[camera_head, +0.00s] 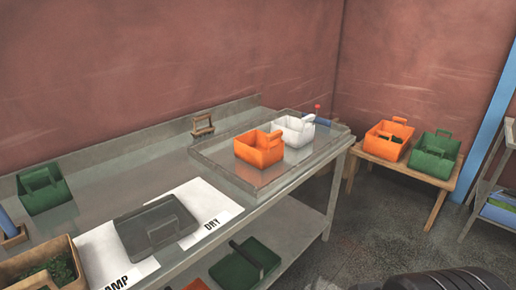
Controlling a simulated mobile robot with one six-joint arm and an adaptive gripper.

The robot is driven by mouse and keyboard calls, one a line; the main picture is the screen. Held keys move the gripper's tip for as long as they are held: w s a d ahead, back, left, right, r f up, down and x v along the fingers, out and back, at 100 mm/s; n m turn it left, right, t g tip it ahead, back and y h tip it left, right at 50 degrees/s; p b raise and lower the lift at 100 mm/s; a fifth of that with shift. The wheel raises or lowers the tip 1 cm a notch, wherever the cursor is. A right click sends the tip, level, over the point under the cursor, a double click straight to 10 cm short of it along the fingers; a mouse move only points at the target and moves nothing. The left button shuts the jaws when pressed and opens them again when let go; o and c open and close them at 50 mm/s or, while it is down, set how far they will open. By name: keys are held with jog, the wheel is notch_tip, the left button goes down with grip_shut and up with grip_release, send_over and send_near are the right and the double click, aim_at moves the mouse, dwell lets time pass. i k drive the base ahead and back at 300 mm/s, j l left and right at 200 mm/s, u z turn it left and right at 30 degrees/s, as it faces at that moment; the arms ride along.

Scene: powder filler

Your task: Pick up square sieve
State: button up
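I cannot tell for sure which thing is the square sieve. A small brown wooden frame-like piece (203,125) stands at the back of the metal counter, against its raised back edge. It is too small to make out any mesh. My gripper is not in view. A dark ribbed part at the bottom right edge looks like part of my own body.
The metal counter (125,178) has a raised tray (215,178) holding an orange bin (258,148) and a white bin (294,130). A green bin (43,189) and a wooden box (62,250) stand left. A wooden bench (440,187) with two bins stands right. Floor between is clear.

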aim_at(55, 264)
jog(key=u, duration=1.95)
